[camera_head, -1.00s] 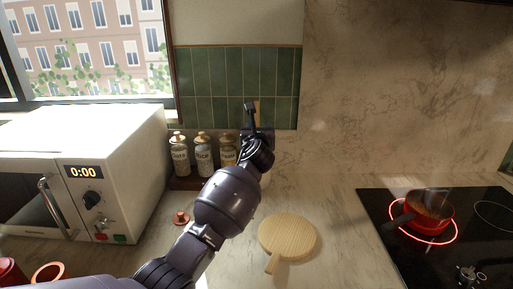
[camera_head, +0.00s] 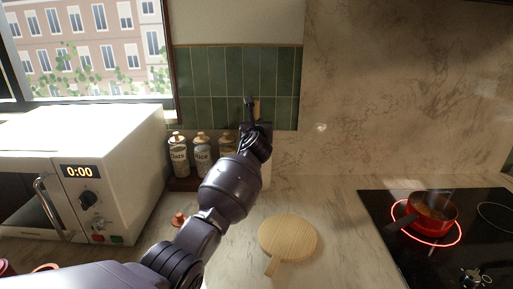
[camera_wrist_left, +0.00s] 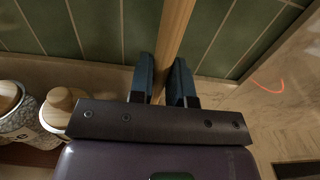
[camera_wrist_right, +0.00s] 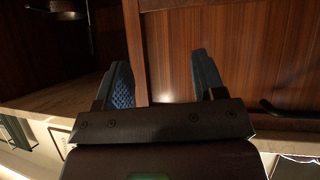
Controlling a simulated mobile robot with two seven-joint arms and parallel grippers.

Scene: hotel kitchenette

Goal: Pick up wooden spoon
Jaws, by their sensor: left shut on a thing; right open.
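The wooden spoon's pale handle (camera_wrist_left: 176,30) stands roughly upright between the blue finger pads of my left gripper (camera_wrist_left: 163,68) in the left wrist view. My left gripper is shut on it. In the head view, my left gripper (camera_head: 250,108) is in front of the green tiles, and a small piece of the spoon (camera_head: 257,108) shows beside its fingers. The spoon's other end is hidden by my arm and gripper. My right gripper (camera_wrist_right: 162,70) is open and empty in the right wrist view, facing brown wooden cabinet fronts.
Labelled jars (camera_head: 202,153) stand just left of my left gripper, beside the microwave (camera_head: 85,165). A round wooden board (camera_head: 288,238) lies on the counter. A red pan (camera_head: 432,212) sits on a glowing burner at right. Counter between board and hob is clear.

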